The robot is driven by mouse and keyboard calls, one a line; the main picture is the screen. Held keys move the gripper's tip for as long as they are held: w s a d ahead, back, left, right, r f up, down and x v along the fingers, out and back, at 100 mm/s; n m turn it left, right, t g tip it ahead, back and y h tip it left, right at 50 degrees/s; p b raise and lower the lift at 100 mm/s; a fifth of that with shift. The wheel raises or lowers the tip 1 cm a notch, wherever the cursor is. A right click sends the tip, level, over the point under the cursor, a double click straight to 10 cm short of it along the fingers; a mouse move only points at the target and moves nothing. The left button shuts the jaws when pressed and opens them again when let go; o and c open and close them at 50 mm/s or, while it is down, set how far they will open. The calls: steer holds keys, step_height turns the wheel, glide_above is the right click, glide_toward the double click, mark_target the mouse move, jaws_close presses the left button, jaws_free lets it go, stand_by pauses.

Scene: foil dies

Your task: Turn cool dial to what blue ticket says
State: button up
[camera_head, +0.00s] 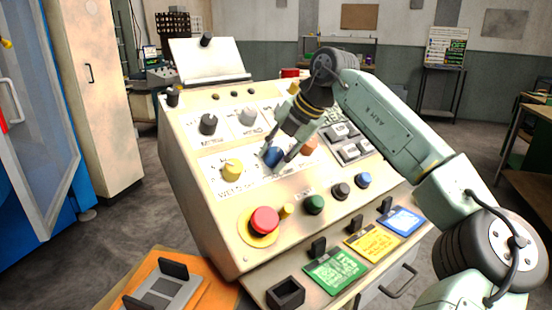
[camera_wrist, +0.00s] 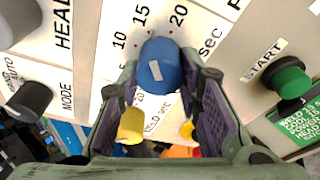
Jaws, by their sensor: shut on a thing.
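The blue cool dial (camera_head: 273,156) stands on the sloping face of the cream control console. My gripper (camera_head: 276,151) is shut on it from above, one finger at each side. The wrist view shows the blue knob (camera_wrist: 160,66) between the fingertips of my gripper (camera_wrist: 161,72), with a short white mark on its face. Numbers 10, 15 and 20 with "sec" show around it; I cannot tell which one the mark points at. The blue ticket (camera_head: 403,220) sits in a clip at the console's lower right; its writing is too small to read.
A yellow knob (camera_head: 232,170) is left of the dial, an orange knob (camera_head: 309,147) right. A red stop button (camera_head: 264,221) and green start button (camera_head: 314,204) lie below. Yellow (camera_head: 372,242) and green (camera_head: 335,270) tickets stand beside the blue one.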

steer(key=m+b, duration=0.1)
steer(key=m, duration=0.3)
steer(key=shift+t+y+b, duration=0.4)
steer(key=shift+w+m+b, duration=0.1)
steer(key=shift+m+b, duration=0.5)
steer(key=shift+m, duration=1.1)
steer(key=shift+r, duration=0.1)
steer(key=o, duration=1.1)
steer(key=shift+a, duration=0.1)
steer(key=shift+o, duration=0.2)
steer(key=v, duration=1.2)
steer(key=shift+s, duration=0.2)
steer(key=shift+f, duration=0.2)
